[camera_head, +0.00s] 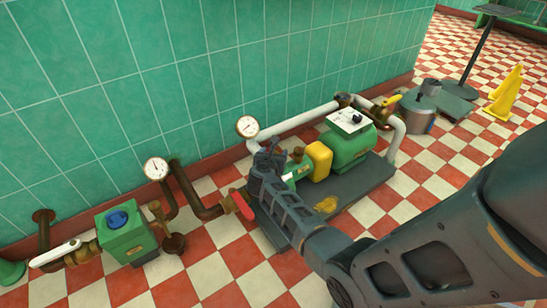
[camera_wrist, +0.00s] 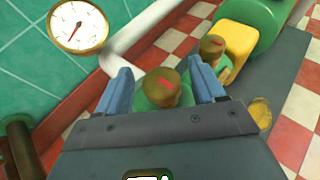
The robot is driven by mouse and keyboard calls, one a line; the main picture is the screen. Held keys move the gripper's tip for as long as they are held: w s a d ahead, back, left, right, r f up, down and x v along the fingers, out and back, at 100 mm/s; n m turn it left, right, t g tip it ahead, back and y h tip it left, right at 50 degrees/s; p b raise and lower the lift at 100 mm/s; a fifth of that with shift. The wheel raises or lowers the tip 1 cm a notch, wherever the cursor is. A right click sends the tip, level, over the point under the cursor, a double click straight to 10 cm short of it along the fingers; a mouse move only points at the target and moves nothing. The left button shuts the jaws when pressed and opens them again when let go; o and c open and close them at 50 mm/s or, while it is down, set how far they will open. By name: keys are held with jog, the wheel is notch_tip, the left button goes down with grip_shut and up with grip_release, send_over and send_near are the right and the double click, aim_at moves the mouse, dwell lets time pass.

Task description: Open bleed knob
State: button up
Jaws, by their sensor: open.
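A round brass knob (camera_wrist: 162,86) with a red mark on top shows in the wrist view, on a green body. A second brass knob (camera_wrist: 212,48) with a red mark stands just beyond it to the right. I cannot tell which one is the bleed knob. My gripper (camera_wrist: 160,68) is open, with one blue-grey finger on each side of the nearer knob; whether they touch it is unclear. In the head view my gripper (camera_head: 268,155) is over the left end of the green pump, beside a brass knob (camera_head: 297,153), and hides part of the pump.
The pump (camera_head: 352,150) with its yellow coupling (camera_head: 319,160) sits on a dark base plate (camera_head: 365,190). A white pipe and a gauge (camera_head: 247,127) stand close behind my gripper. A red lever (camera_head: 243,205) is to its left. A green box (camera_head: 127,235) stands farther left.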

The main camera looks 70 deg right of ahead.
jog(key=shift+d+f, duration=0.1)
jog(key=shift+d, duration=0.1)
jog(key=c, duration=1)
jog(key=shift+o, duration=0.2)
